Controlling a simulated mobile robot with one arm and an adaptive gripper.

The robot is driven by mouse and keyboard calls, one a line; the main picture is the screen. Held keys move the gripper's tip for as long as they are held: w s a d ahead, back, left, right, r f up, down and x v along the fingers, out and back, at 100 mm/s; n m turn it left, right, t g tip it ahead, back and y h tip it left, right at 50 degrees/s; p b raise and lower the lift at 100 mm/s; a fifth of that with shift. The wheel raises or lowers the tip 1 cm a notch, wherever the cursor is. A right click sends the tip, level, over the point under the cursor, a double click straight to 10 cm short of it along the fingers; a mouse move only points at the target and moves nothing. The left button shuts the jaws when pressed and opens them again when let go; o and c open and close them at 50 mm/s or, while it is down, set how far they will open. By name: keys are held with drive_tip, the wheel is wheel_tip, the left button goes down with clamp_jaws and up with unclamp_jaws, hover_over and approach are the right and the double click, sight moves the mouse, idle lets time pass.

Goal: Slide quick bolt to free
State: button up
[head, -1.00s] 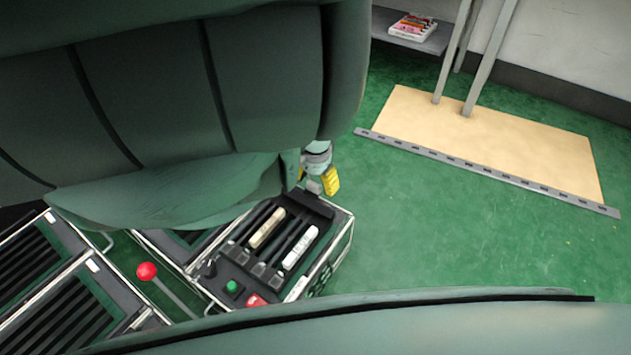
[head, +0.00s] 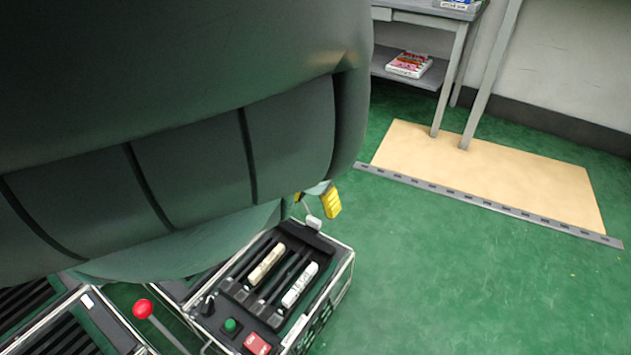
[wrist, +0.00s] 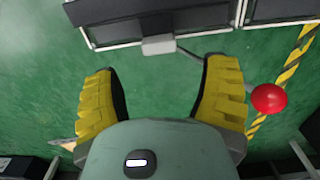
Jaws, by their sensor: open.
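My gripper (wrist: 163,72) is open and empty in the wrist view, its two yellow fingers wide apart over green floor. A small pale grey block (wrist: 159,45) on a thin rod lies just beyond the fingertips, roughly centred between them and untouched. In the head view this pale block (head: 313,221) seems to show at the far end of a black fixture box (head: 344,268), beside my gripper (head: 316,201). My arm hides much of the gripper there. No part is labelled as the quick bolt; I cannot tell for certain which it is.
The box top carries a beige bar (head: 266,264), a white bar (head: 300,284), a green button (head: 230,325) and a red switch (head: 257,344). A red ball lever (head: 142,309) stands to the left. Green floor is clear to the right, before a tan board (head: 490,175).

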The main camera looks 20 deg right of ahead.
wheel_tip(320, 180, up, 7)
idle(0.4)
